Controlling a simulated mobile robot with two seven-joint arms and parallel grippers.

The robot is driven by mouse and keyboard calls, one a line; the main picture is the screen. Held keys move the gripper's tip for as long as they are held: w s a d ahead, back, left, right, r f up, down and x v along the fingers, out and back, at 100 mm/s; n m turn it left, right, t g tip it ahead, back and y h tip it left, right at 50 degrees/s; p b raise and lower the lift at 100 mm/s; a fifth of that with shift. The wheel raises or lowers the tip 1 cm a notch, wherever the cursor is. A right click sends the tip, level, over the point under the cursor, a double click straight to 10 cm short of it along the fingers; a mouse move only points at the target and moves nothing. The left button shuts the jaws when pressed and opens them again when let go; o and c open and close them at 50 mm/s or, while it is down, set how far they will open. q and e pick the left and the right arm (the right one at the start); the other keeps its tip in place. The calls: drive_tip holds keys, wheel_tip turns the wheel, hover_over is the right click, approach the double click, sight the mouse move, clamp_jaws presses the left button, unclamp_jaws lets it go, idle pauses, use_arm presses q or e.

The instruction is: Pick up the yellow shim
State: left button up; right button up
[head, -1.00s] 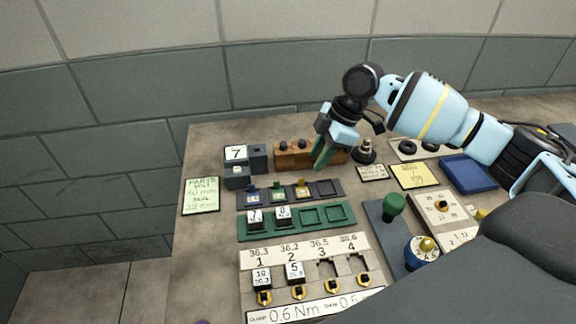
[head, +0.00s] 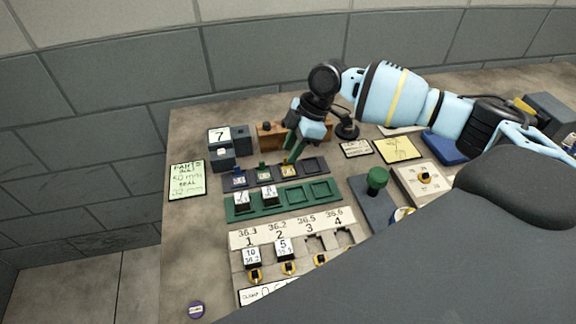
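The yellow shim (head: 289,172) sits in the dark tray (head: 313,167), in the third slot from the left, beside a green and a blue piece. My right gripper (head: 291,156) reaches in from the right and points down. Its fingertips are at or just above the yellow shim and hide part of it. I cannot tell whether they touch it, or whether the fingers are open or shut. My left gripper is not in view.
A brown wooden block (head: 268,138) stands behind the tray and a black-based post (head: 346,130) is to the right. A green tray (head: 295,204) with numbered blocks lies in front. A numbered fixture (head: 262,238) is nearer, and a green knob (head: 377,180) stands right.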

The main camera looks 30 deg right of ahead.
drive_tip(key=shift+x, duration=1.15)
clamp_jaws()
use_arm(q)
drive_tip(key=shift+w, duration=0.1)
use_arm(e)
drive_tip(key=shift+r, duration=0.1)
